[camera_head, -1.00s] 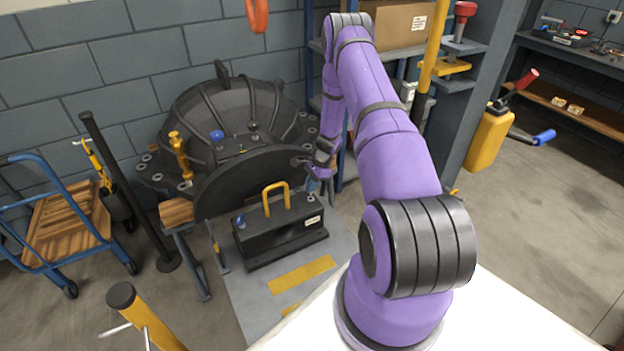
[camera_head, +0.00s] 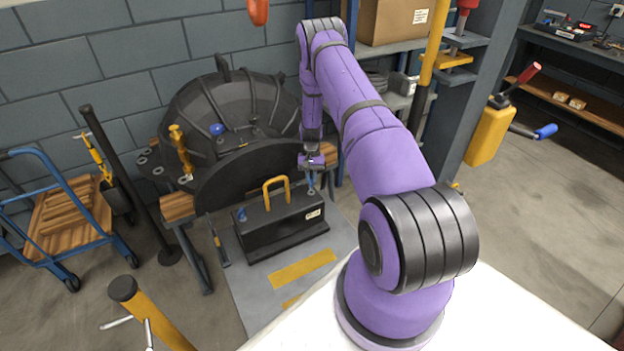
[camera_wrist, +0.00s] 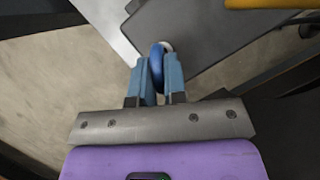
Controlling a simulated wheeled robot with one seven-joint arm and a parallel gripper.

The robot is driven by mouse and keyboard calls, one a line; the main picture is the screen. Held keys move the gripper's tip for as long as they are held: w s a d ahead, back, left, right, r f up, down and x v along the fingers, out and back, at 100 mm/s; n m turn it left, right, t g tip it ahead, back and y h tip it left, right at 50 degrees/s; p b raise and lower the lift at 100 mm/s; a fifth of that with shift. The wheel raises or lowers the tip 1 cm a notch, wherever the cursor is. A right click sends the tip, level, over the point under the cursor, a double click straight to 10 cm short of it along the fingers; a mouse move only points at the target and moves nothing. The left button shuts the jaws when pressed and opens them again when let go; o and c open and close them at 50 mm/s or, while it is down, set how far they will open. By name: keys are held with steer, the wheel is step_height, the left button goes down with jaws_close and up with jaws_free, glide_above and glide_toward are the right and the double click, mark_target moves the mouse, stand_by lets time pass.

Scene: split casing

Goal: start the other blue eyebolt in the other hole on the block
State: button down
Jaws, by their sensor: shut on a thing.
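The dark block (camera_head: 285,228) with a yellow handle (camera_head: 276,185) sits on the floor plate before the casing. One blue eyebolt (camera_head: 241,214) stands at the block's left end. My gripper (camera_head: 312,188) points down over the block's right end. In the wrist view my gripper (camera_wrist: 156,80) is shut on the other blue eyebolt (camera_wrist: 157,62), its ring between the fingertips. A pale round rim (camera_wrist: 167,46), likely the other hole, shows just beyond the eyebolt on the block's top (camera_wrist: 215,35). The eyebolt's shank is hidden, so I cannot tell whether it touches the hole.
The large dark casing (camera_head: 228,115) stands behind the block, with a blue part (camera_head: 217,130) on it. Shelving (camera_head: 385,55) stands at the back right. Open floor lies right of my arm.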

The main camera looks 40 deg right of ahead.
steer(key=n+h, duration=0.1)
steer(key=n, duration=0.3)
steer(key=shift+n+g+h, duration=0.4)
steer(key=shift+a, duration=0.1)
steer(key=shift+f, duration=0.85)
stand_by(0.8)
